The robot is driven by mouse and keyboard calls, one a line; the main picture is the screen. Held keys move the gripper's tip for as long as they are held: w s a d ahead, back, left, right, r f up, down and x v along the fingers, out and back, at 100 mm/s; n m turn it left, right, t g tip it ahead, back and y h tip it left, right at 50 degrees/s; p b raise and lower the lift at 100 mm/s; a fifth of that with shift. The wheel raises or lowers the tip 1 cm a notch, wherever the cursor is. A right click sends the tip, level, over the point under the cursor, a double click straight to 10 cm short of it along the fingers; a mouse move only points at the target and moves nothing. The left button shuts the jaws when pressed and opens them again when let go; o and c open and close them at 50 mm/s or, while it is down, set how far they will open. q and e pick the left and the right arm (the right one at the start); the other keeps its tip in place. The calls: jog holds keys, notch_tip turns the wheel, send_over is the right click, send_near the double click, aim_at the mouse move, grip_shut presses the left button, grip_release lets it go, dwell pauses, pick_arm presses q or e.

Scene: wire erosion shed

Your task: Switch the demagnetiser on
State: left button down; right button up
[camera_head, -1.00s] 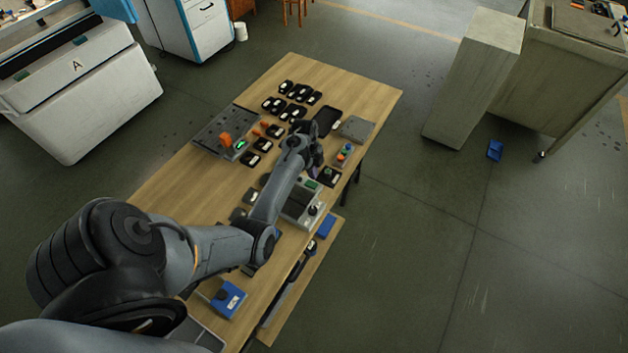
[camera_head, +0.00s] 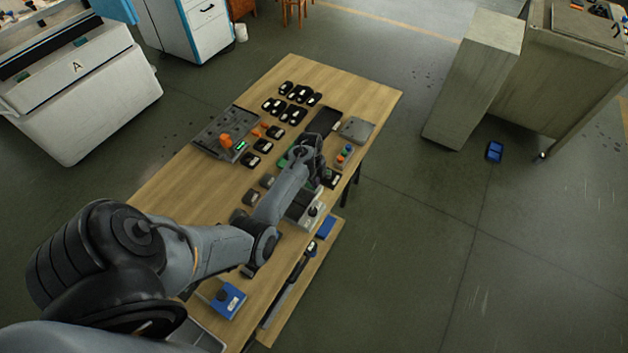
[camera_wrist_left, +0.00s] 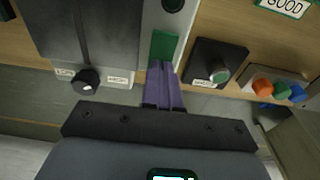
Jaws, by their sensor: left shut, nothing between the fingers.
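My left gripper (camera_wrist_left: 163,75) is shut and empty. In the left wrist view its purple fingertips are at the lower edge of a green rectangular patch (camera_wrist_left: 164,46) on a narrow light-grey unit (camera_wrist_left: 153,22); I cannot tell whether they touch it. Left of it is a wider grey box with a black knob (camera_wrist_left: 86,82) between two small labels. Right of it is a black box with a green-topped knob (camera_wrist_left: 218,71). I cannot read which unit is the demagnetiser. In the head view my left gripper (camera_head: 318,178) is over the table's right side, partly hiding these units.
A box with orange, green and blue buttons (camera_wrist_left: 278,89) stands at the right in the wrist view. On the wooden table (camera_head: 180,190) are several black items (camera_head: 292,114), a grey panel (camera_head: 212,135) and a blue box (camera_head: 228,300). A blue bin (camera_head: 326,227) sits on the lower shelf.

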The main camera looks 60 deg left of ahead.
pick_arm(q)
jog(key=shift+s+f+y+p, duration=0.1)
jog(key=shift+s+y+p, duration=0.05)
jog(key=shift+y+p, duration=0.2)
jog(key=shift+w+d+f, duration=0.15)
jog(key=shift+w+f, duration=0.05)
jog(key=shift+b, duration=0.3)
jog(key=shift+s+a, duration=0.15)
jog(key=shift+a, duration=0.1)
jog(key=shift+s+a+p, duration=0.1)
jog(key=shift+p, duration=0.2)
jog(key=shift+s+a+r, duration=0.15)
jog(key=shift+s+a, duration=0.1)
jog(key=shift+a, duration=0.15)
jog(key=shift+r, duration=0.15)
